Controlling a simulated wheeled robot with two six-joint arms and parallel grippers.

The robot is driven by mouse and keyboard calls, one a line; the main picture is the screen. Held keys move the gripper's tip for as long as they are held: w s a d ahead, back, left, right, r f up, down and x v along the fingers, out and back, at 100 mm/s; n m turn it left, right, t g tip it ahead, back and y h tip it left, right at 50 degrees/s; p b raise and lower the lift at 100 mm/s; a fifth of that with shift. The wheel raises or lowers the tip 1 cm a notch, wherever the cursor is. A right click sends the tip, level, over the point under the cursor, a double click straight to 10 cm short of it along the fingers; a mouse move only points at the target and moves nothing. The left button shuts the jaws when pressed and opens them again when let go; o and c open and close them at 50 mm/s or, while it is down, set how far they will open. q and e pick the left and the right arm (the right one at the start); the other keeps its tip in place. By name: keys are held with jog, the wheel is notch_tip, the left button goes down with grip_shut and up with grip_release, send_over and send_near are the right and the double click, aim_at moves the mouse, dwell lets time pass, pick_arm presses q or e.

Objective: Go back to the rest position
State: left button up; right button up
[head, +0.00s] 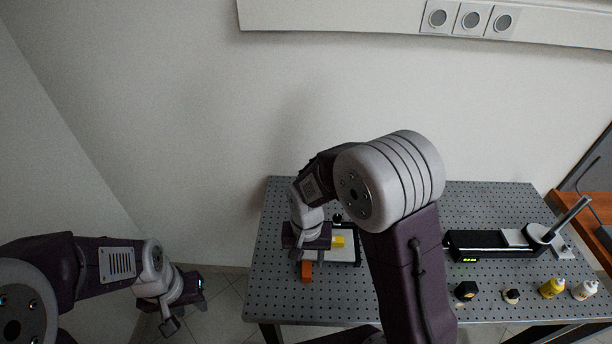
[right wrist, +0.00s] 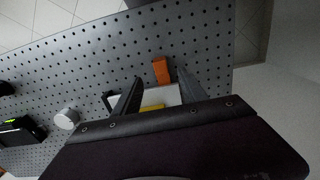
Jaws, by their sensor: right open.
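My right gripper (head: 308,254) hangs over the left part of the perforated table, its arm reaching across the middle of the head view. In the right wrist view its two fingers (right wrist: 160,95) are apart with nothing between them that I can see held. An orange block (head: 306,271) lies just in front of it, and the block also shows beyond the fingertips in the right wrist view (right wrist: 161,70). My left gripper (head: 182,314) is off the table, low at the left, above the floor. Its finger gap is not clear.
A black device (head: 480,246), small dark parts and a yellow bottle (head: 551,288) and white bottle (head: 584,290) stand at the right. The wall is behind the table (head: 275,215).

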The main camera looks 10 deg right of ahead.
jog(key=s+d+r+n+t, duration=0.1)
jog(key=s+d+r+n, duration=0.2)
jog(key=s+d, duration=0.4)
jog(key=shift+s+d, duration=0.25)
jog(key=shift+w+f, duration=0.1)
jog(key=shift+w, duration=0.05)
dwell(0.3)
dwell(0.4)
